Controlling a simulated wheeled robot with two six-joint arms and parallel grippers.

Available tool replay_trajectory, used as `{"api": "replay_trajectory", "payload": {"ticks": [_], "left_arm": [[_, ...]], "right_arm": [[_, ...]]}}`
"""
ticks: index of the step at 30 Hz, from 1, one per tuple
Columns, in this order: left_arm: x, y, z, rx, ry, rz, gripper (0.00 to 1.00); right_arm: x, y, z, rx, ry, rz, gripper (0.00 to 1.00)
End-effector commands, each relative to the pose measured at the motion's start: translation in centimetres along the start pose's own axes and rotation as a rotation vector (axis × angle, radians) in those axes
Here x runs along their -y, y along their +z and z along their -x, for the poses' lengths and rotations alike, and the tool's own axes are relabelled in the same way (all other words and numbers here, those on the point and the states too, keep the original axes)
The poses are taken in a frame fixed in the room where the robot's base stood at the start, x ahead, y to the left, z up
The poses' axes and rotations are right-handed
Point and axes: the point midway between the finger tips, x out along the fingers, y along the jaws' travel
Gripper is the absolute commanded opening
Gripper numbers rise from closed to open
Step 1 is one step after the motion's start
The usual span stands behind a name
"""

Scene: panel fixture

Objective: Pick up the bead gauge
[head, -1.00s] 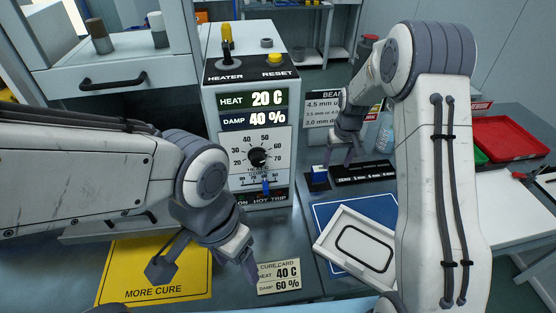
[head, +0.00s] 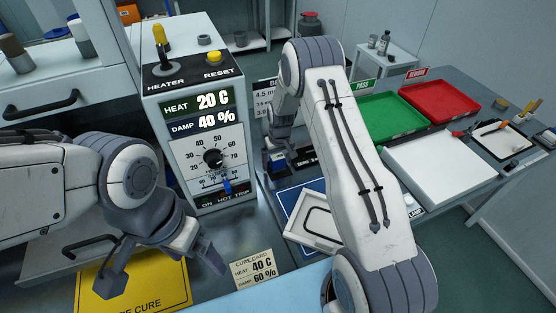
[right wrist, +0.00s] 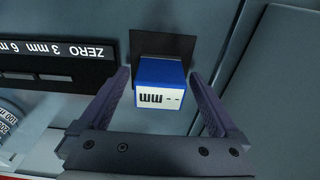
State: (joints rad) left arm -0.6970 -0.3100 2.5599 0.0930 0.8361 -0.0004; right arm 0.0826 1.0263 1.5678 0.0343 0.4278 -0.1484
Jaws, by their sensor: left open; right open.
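The bead gauge, a small blue block with a white display face reading "mm" (right wrist: 160,98), stands on a dark square plate in the right wrist view. My right gripper (right wrist: 158,76) is open, with one finger on each side of the gauge and a gap on both sides. In the head view the right gripper (head: 277,166) is at the gauge, which is mostly hidden by the fingers. My left gripper (head: 160,268) is open and empty over the yellow "more cure" mat (head: 150,291).
A black "zero, 3 mm" block (right wrist: 55,62) lies beside the gauge. The heater box (head: 190,125) stands left of my right gripper. A white frame tray (head: 312,228) lies on a blue mat. Green (head: 385,122) and red (head: 440,108) trays sit further right.

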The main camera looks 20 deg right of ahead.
Motion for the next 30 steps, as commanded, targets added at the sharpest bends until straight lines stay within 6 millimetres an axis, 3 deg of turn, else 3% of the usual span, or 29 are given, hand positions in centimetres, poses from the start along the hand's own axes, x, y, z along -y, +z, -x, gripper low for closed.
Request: {"api": "replay_trajectory", "payload": {"ticks": [7,8,15,25,30], "left_arm": [[0.0,0.0,0.0,0.0,0.0,0.0,0.9],[0.0,0.0,0.0,0.0,0.0,0.0,0.9],[0.0,0.0,0.0,0.0,0.0,0.0,0.9],[0.0,0.0,-0.1,0.0,0.0,0.0,0.9],[0.1,0.0,-0.7,0.0,0.0,0.0,0.9]], "right_arm": [[-0.1,0.0,-0.3,0.0,0.0,-0.001,0.97],[-0.1,0.1,-0.3,0.0,0.0,-0.002,0.94],[-0.1,0.1,-0.3,0.0,0.0,-0.002,0.02],[-0.1,-0.1,0.0,-0.003,0.001,-0.002,0.0],[-0.1,-0.3,1.4,-0.005,0.001,-0.001,0.0]]}}
